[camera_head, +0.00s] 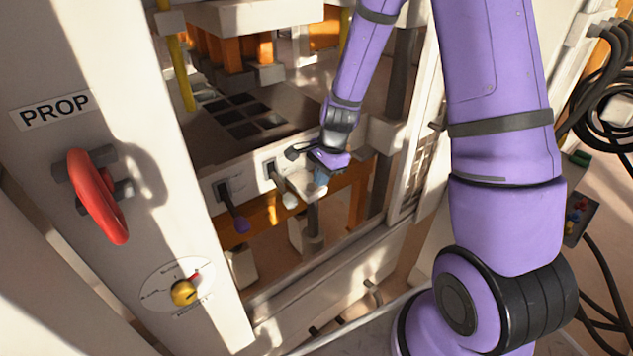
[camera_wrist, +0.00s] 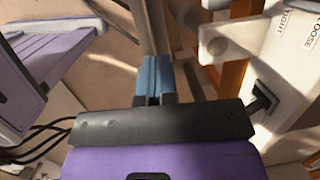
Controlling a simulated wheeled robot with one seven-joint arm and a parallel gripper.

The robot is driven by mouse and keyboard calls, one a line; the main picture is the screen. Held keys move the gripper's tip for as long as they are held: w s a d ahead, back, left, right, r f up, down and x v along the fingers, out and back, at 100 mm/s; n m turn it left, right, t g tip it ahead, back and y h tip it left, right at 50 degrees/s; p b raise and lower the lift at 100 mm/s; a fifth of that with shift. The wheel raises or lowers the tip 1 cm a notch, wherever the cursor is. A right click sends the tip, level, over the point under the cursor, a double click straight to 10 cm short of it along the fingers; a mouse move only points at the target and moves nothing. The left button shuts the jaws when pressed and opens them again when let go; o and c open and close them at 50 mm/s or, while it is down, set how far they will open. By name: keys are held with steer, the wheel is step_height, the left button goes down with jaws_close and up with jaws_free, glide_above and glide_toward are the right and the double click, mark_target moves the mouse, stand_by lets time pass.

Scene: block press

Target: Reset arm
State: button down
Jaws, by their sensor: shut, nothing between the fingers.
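My purple arm reaches into the press in the head view. My gripper (camera_head: 320,178) is at the press's front ledge, at the right end of the row of levers, partly hidden by my own wrist. In the wrist view, my gripper (camera_wrist: 153,75) shows its two blue fingers together with nothing between them. I cannot tell whether my gripper touches anything. In the wrist view, a white panel labelled LOOSE and TIGHT (camera_wrist: 290,60) is at the right.
The white press panel (camera_head: 180,180) at left carries a PROP label, a red handle (camera_head: 98,197) and a yellow knob (camera_head: 184,292). A dark plate with square pockets (camera_head: 240,118) lies behind the ledge. Black cables (camera_head: 605,90) hang at the right.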

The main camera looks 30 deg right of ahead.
steer(key=shift+r, duration=0.1)
stand_by(0.5)
steer(key=s+r+n+t+h, duration=0.1)
steer(key=s+r+n, duration=0.3)
steer(key=r, duration=0.6)
steer(key=s+r+n+t, duration=0.1)
steer(key=s+r+n, duration=0.3)
steer(key=r, duration=0.7)
steer(key=s+r+n+t, duration=0.1)
steer(key=s+r+n, duration=0.2)
steer(key=s+r, duration=0.2)
steer(key=s+r+n+t+h, duration=0.1)
steer(key=s+r+n, duration=0.3)
steer(key=s, duration=0.7)
step_height(320, 180, up, 2)
steer(key=shift+s+d+r+n+t, duration=0.1)
steer(key=shift+s+d+n+t, duration=0.15)
steer(key=shift+d, duration=0.2)
steer(key=shift+w, duration=0.2)
